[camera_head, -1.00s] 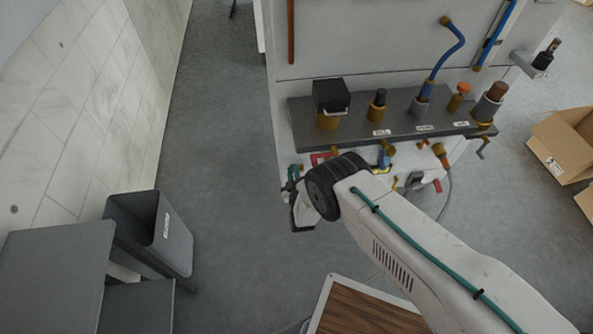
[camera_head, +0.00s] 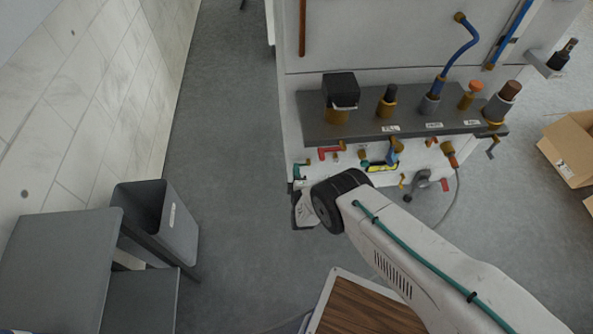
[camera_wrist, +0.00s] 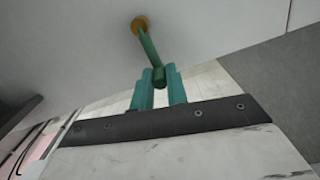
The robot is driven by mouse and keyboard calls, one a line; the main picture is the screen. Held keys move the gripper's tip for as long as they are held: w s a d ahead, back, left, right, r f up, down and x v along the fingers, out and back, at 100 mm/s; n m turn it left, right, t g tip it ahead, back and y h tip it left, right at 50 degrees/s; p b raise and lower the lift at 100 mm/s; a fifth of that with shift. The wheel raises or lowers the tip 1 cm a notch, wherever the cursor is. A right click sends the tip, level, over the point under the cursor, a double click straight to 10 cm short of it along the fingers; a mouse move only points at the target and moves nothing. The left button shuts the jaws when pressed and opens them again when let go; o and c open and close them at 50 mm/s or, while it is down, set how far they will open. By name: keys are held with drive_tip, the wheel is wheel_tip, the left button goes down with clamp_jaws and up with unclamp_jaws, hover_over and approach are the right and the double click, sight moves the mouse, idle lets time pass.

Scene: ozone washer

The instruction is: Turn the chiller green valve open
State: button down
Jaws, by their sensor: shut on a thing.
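The green valve (camera_wrist: 149,48) shows in the wrist view as a green handle slanting down from a round brass fitting (camera_wrist: 139,25) on a pale panel. My gripper (camera_wrist: 160,80) has its two teal fingers on either side of the handle's lower end and is shut on it. In the head view, my gripper's teal fingers (camera_head: 300,171) show at the lower left corner of the machine's front. My wrist is just below them. The valve itself cannot be made out clearly there.
A red-handled valve (camera_head: 329,152) and several other fittings sit to the right on the same front, below a dark shelf (camera_head: 350,130) with capped ports. A grey bin (camera_head: 180,235) stands at left. An open cardboard box (camera_head: 570,150) lies at right. The floor left of the machine is clear.

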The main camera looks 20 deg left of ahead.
drive_tip(key=shift+f+n, duration=0.1)
drive_tip(key=shift+n, duration=0.2)
drive_tip(key=c, duration=1.4)
unclamp_jaws()
drive_tip(key=v, duration=0.8)
drive_tip(key=shift+w, duration=0.1)
